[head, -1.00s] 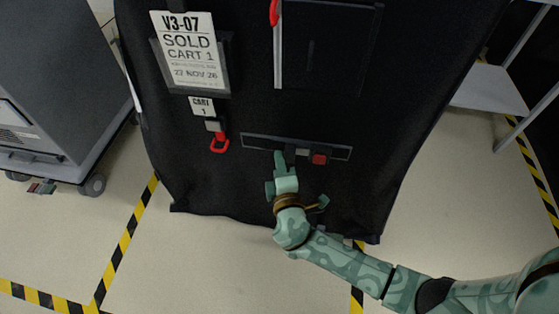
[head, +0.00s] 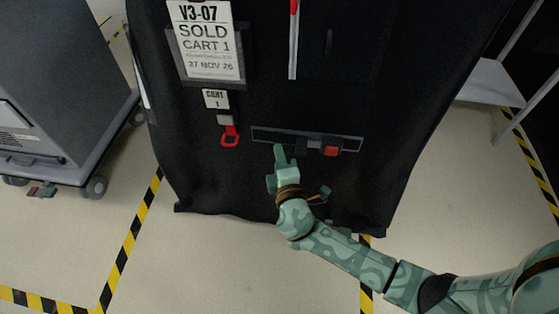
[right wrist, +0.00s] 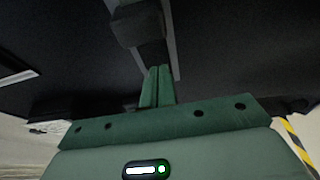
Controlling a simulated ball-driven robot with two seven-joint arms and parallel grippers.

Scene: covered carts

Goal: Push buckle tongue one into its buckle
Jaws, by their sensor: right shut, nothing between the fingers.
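The buckle (head: 331,150), with a red button, sits at the right part of a horizontal grey strap panel (head: 264,134) on the black cover. A small dark grey piece, likely the buckle tongue (head: 306,141), lies just left of the red part. I cannot tell whether it is seated. My right gripper (head: 279,150) is shut and empty, its fingertips at the panel's lower edge, left of the tongue. In the right wrist view the closed fingers (right wrist: 157,84) point at the grey strip, below a dark block (right wrist: 138,23). My left gripper is out of view.
A sold sign (head: 208,42) is above. A grey cart (head: 60,90) stands at left and a shelf (head: 490,83) at right. Striped tape marks the floor.

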